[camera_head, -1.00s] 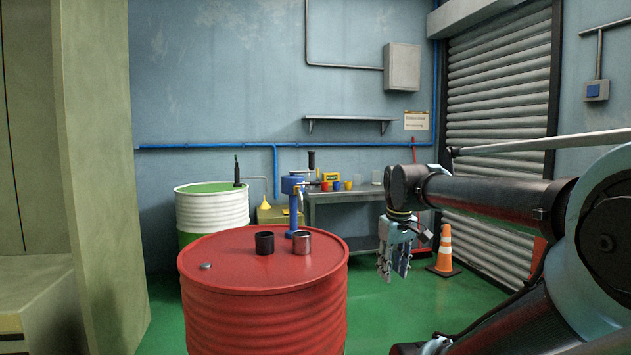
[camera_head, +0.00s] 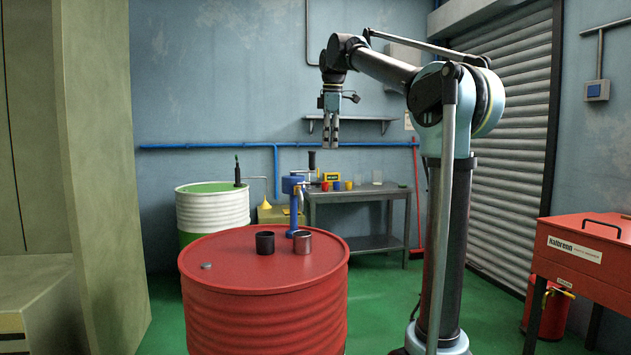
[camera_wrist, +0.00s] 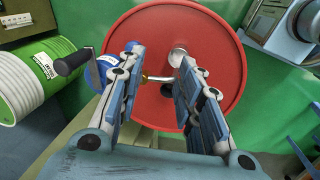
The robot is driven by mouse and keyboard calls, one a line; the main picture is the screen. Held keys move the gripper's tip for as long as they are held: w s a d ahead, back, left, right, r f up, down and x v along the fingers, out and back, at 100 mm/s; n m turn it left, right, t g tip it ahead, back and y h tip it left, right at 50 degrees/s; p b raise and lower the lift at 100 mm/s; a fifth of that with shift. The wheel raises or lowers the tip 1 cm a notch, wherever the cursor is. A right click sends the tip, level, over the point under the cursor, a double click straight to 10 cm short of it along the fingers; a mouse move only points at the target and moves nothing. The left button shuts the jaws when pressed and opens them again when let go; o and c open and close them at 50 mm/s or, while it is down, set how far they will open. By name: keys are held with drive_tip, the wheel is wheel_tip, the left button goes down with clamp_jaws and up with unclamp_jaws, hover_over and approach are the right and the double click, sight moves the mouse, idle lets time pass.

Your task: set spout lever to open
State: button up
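I cannot clearly make out a separate spout lever. My gripper (camera_head: 331,147) hangs fingers-down, high above and slightly right of the pump. Its fingers (camera_wrist: 160,65) are wide apart and empty in the wrist view.
The red drum (camera_head: 262,318) carries a black cup (camera_head: 265,243) and a metal cup (camera_head: 303,243). A white-green drum (camera_head: 212,212) stands left of the pump. A grey bench (camera_head: 352,193) with small containers is behind it. A red parts washer (camera_head: 585,262) stands at right.

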drive_tip(key=w+a+r+n, duration=0.2)
drive_tip(key=a+r, duration=0.1)
drive_tip(key=a, duration=0.1)
approach(310, 183)
drive_tip(key=w+f, duration=0.1)
drive_tip(key=f, duration=0.1)
drive_tip(key=d+f, duration=0.1)
drive_tip(key=f, duration=0.2)
drive_tip(key=w+f, duration=0.1)
drive_tip(key=f, duration=0.1)
drive_tip(key=shift+w+d+f, duration=0.3)
drive_tip(key=shift+w, duration=0.05)
drive_tip(key=shift+c, duration=0.3)
clamp_jaws()
